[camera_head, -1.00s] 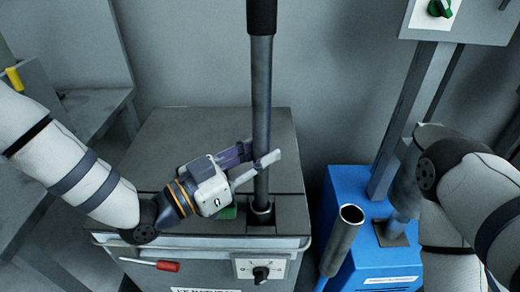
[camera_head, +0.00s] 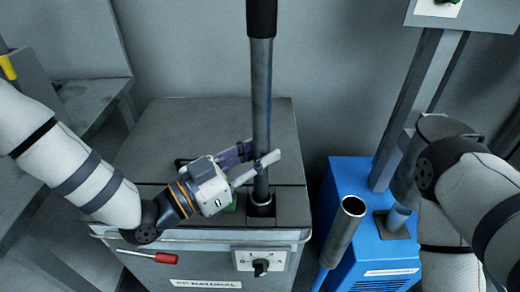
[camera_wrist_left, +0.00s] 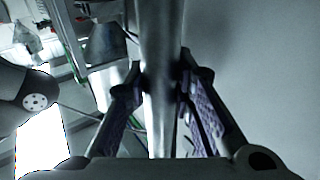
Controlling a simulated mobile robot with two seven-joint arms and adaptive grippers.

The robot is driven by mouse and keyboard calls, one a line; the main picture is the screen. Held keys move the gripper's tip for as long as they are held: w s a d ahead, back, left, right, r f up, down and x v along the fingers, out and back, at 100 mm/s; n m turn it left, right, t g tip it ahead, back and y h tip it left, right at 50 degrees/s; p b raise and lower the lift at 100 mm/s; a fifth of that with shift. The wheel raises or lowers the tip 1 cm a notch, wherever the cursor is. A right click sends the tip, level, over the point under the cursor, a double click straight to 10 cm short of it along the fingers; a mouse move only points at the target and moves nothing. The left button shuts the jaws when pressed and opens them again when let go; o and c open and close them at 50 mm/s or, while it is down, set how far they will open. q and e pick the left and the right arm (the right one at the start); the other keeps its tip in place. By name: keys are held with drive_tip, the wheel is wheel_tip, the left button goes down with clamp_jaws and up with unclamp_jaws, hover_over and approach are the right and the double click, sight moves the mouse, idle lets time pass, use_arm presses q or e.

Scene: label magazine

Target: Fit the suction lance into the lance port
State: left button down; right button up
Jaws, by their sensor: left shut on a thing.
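The suction lance (camera_head: 262,110) is a long grey tube with a black upper sleeve. It stands about upright over the grey cabinet (camera_head: 190,130). My left gripper (camera_head: 260,158) is shut on its lower part; the left wrist view shows the lance (camera_wrist_left: 161,90) between the two purple-padded fingers. The lance's lower end is at the lance port (camera_head: 261,209), a round collar near the cabinet top's front edge. I cannot tell how far it is inside the collar. My right arm shows at the right, but its gripper is not in view.
A blue unit (camera_head: 352,190) stands right of the cabinet, with an open-ended metal tube (camera_head: 342,232) leaning in front. A grey post (camera_head: 405,110) rises behind it. The cabinet front carries a red handle (camera_head: 165,258) and a black knob (camera_head: 261,267). A grey wall is behind.

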use_arm(q)
drive_tip(key=shift+f+b, duration=1.35)
drive_tip(key=shift+f, duration=1.9)
use_arm(e)
drive_tip(key=shift+g, duration=0.5)
drive_tip(key=shift+s+f, duration=1.35)
drive_tip(key=shift+f, duration=0.2)
use_arm(q)
drive_tip(key=c, duration=1.3)
unclamp_jaws()
approach(255, 182)
drive_tip(key=shift+s+a, duration=0.25)
drive_tip(key=shift+a, duration=0.05)
